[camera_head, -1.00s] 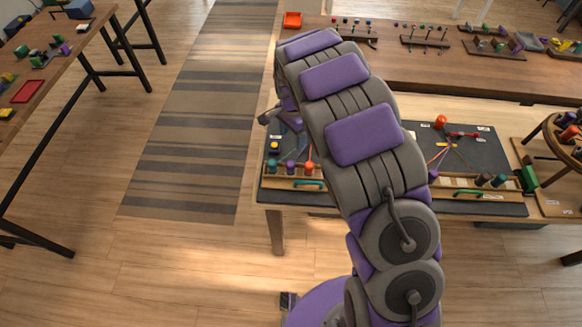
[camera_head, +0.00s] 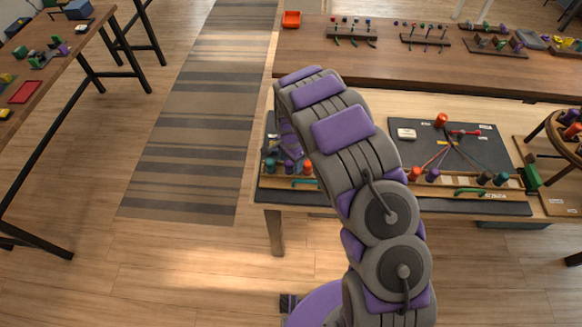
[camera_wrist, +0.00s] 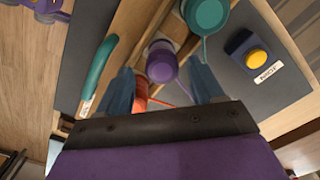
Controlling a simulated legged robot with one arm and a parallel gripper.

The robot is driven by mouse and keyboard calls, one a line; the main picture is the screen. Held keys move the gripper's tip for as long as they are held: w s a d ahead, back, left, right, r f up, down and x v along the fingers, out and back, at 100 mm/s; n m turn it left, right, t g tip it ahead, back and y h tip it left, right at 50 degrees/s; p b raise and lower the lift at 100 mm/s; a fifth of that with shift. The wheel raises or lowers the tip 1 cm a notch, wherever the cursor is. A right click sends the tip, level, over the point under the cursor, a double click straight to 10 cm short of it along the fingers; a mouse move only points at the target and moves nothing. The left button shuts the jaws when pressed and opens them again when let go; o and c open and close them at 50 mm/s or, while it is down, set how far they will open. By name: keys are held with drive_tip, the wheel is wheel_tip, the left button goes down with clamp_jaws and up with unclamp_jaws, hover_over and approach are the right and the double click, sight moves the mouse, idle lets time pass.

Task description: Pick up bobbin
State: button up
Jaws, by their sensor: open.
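In the wrist view, a purple bobbin (camera_wrist: 162,64) stands in a wooden rack, between the spread blue-grey fingers of my gripper (camera_wrist: 163,80). The fingers are open on either side of it, and I see no clear contact. A teal bobbin (camera_wrist: 207,14) is above and right of it. An orange bobbin (camera_wrist: 141,92) is below and left, partly hidden by the left finger. In the head view, the teal bobbin (camera_head: 270,166), purple bobbin (camera_head: 288,167) and orange bobbin (camera_head: 307,168) stand in a row at the left of the table, below my forearm.
A dark box with a yellow button (camera_wrist: 257,59) lies right of my gripper. A green handle (camera_wrist: 99,73) is at its left. A dark mat (camera_head: 470,150) with cords and more bobbins lies right of my arm. A round wooden stand (camera_head: 560,140) is at the far right.

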drive_tip(key=shift+a+f, duration=0.2)
drive_tip(key=shift+f, duration=0.4)
drive_tip(key=shift+a+f, duration=0.1)
drive_tip(key=shift+a, duration=0.45)
drive_tip(key=shift+c, duration=0.2)
drive_tip(key=shift+d, duration=0.6)
drive_tip(key=c, duration=0.6)
drive_tip(key=shift+a, duration=0.15)
drive_tip(key=c, duration=0.5)
drive_tip(key=shift+a, duration=0.25)
